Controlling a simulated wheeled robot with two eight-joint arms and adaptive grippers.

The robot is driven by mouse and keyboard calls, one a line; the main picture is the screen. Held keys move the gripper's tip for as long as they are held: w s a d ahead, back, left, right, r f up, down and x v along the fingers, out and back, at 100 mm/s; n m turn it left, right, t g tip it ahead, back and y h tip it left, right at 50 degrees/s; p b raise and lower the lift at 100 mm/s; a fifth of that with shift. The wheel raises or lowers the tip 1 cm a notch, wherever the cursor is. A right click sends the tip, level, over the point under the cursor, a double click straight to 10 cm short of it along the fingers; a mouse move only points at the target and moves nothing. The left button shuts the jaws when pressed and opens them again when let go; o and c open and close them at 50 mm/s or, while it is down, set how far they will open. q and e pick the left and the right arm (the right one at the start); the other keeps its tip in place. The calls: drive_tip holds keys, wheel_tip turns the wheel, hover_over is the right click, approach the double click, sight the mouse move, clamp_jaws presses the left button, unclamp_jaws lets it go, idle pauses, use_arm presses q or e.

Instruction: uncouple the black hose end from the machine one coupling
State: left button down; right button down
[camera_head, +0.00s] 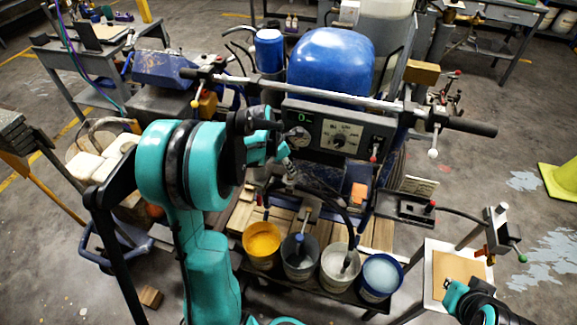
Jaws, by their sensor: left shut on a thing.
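The machine (330,58) has a blue tank and a dark control panel (340,137) with a dial and green display. My left arm reaches in from the lower left, and its gripper (284,150) is in front of the panel's lower left side. The gripper is shut on what looks like the black hose end, by a grey metal coupling (289,172). The fingers and wrist hide much of the joint, so I cannot tell whether the two are joined. A black hose (345,212) curves down to the right from there. My right gripper (452,292) is at the lower right, its fingers unclear.
Yellow, dark, white and pale blue buckets (381,277) stand in a row on a low rack below the panel. A handlebar (330,92) crosses above the panel. A small stand with a brown board (458,273) is by my right arm.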

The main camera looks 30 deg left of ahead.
sight(291, 159)
use_arm(q)
drive_tip(key=shift+r+p, duration=0.4)
drive_tip(key=shift+r, duration=0.2)
drive_tip(key=shift+r+p, duration=1.35)
drive_tip(key=shift+r, duration=0.55)
